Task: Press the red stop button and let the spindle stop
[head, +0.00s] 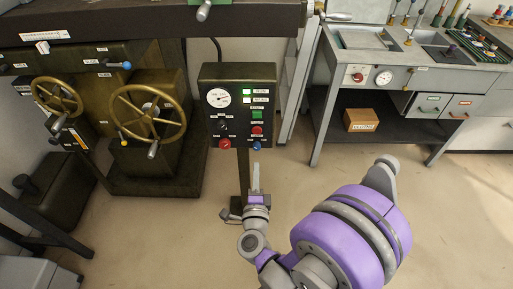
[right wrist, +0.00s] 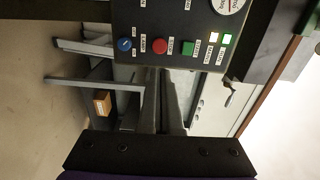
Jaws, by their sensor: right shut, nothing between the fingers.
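The dark control box (head: 238,80) stands on a post, with a round gauge, two lit green-white lamps and a green button (head: 257,114). The small red button (head: 257,129) sits below the green one. A larger red knob (head: 225,143) is on the lower left edge and a blue knob (head: 257,146) on the lower right. My right gripper (head: 256,168) is shut and empty, below and in front of the box. In the right wrist view the red button (right wrist: 159,46) shows just beyond the fingertips (right wrist: 166,72), apparently apart from them. The spindle is not identifiable.
A dark machine with brass handwheels (head: 148,113) stands left of the box, under an overhanging dark bed (head: 130,24). A grey bench (head: 400,60) with a cardboard box (head: 361,120) on its lower shelf is at right. The floor between them is clear.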

